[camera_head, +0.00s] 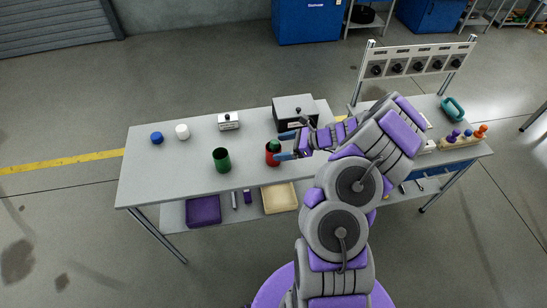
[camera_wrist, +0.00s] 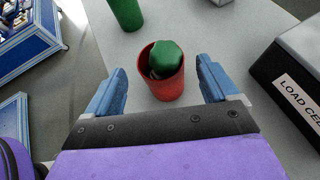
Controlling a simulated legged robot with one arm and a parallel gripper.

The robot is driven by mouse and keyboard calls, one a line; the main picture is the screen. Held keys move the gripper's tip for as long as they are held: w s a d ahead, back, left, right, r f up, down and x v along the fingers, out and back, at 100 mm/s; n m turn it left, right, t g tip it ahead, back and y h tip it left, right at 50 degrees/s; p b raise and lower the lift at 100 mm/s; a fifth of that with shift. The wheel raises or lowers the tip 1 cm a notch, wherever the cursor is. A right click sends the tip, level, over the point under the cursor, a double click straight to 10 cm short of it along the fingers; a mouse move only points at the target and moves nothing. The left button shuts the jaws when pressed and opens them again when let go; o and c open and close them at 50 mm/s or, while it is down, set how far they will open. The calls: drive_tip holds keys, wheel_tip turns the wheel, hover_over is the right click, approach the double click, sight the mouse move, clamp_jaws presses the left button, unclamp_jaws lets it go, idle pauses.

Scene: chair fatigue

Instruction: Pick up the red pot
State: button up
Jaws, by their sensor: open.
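The red pot (camera_wrist: 166,88) stands upright on the grey table in the wrist view, with a green rounded object (camera_wrist: 166,57) inside its mouth. In the head view the red pot (camera_head: 271,158) is near the table's front edge, partly hidden by my gripper. My gripper (camera_wrist: 160,86) is open, with one blue finger on each side of the pot. Gaps show between the fingers and the pot in the wrist view. In the head view my gripper (camera_head: 285,144) comes in from the right at about the pot's height.
A green pot (camera_head: 221,160) stands left of the red one. A grey load cell box (camera_head: 295,108) is behind my gripper. A small white device (camera_head: 228,121), a white cylinder (camera_head: 182,131) and a blue one (camera_head: 157,137) stand farther left. The table's left front (camera_head: 165,180) is clear.

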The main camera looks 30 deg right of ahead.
sight(269, 149)
drive_tip(key=shift+b+x, duration=1.2)
drive_tip(key=shift+x, duration=1.95)
drive_tip(key=shift+d+f, duration=0.1)
drive_tip(key=shift+d, duration=0.1)
drive_tip(key=c, duration=1.1)
drive_tip(key=shift+o, duration=0.2)
